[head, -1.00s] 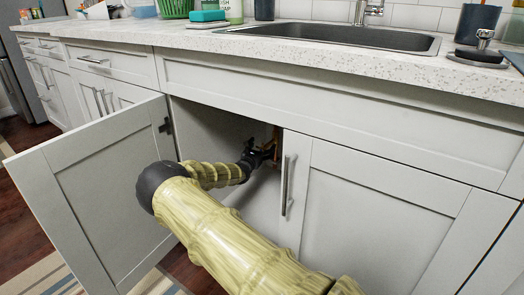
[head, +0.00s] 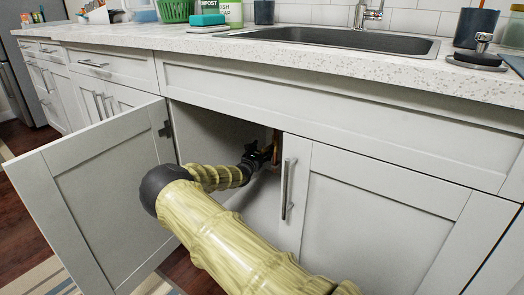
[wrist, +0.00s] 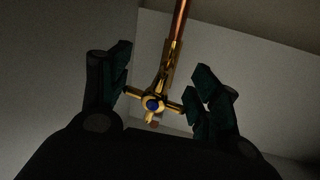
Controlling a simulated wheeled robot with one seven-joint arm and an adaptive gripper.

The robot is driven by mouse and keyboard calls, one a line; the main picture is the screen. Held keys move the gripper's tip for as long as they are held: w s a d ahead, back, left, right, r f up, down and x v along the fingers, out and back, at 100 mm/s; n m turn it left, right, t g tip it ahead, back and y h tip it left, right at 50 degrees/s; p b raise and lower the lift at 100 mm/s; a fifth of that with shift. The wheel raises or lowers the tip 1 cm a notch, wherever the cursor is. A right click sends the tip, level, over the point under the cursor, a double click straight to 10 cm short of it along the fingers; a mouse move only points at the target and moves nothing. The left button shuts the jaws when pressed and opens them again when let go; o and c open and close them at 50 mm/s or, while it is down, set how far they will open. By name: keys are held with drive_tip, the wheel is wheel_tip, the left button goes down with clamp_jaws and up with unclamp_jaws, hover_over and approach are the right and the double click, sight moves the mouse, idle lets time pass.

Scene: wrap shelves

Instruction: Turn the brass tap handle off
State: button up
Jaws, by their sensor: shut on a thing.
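The brass tap (wrist: 165,75) shows in the wrist view, below a reddish copper pipe. Its brass cross handle (wrist: 138,93) has a blue centre cap and spans the space between my fingers. My gripper (wrist: 157,98) has one dark finger at each end of the handle, shut on it. In the head view my gripper (head: 262,155) reaches inside the open cabinet under the sink. There the tap is mostly hidden by the gripper and the right door; only a bit of copper-coloured pipe (head: 277,138) shows.
The left cabinet door (head: 105,195) is swung open beside my arm. The right door (head: 370,215) is closed, with its metal handle (head: 287,190) close to my gripper. The countertop (head: 400,78) with the sink (head: 340,40) overhangs above. Cabinet walls surround the gripper.

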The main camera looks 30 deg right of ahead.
drive_tip(key=shift+s+d+r+m+p, duration=0.2)
drive_tip(key=shift+m+p, duration=0.5)
drive_tip(key=shift+p, duration=0.3)
drive_tip(key=m+p, duration=0.2)
drive_tip(key=shift+s+h+p, duration=0.15)
drive_tip(key=shift+h+p, duration=0.25)
drive_tip(key=m+p, duration=0.1)
drive_tip(key=m, duration=0.2)
drive_tip(key=m+p, duration=0.1)
drive_tip(key=shift+s+d+f+h+p, duration=0.2)
drive_tip(key=shift+s+f+h+p, duration=0.1)
drive_tip(key=shift+f+h, duration=0.1)
drive_tip(key=m, duration=0.4)
drive_tip(key=f+m+g+h+p, duration=0.1)
drive_tip(key=m, duration=0.1)
drive_tip(key=shift+s+d+m, duration=0.15)
drive_tip(key=shift+s+m, duration=0.1)
drive_tip(key=shift+m, duration=0.05)
drive_tip(key=shift+s+f+m+g+h, duration=0.1)
drive_tip(key=shift+f+m+g+h, duration=0.15)
drive_tip(key=shift+m, duration=0.9)
drive_tip(key=shift+f+m+g+h, duration=0.15)
drive_tip(key=shift+m+g+h, duration=0.15)
drive_tip(key=shift+m, duration=0.85)
drive_tip(key=shift+m+b, duration=0.3)
drive_tip(key=o, duration=1)
drive_tip(key=shift+d, duration=0.15)
drive_tip(key=shift+a, duration=0.25)
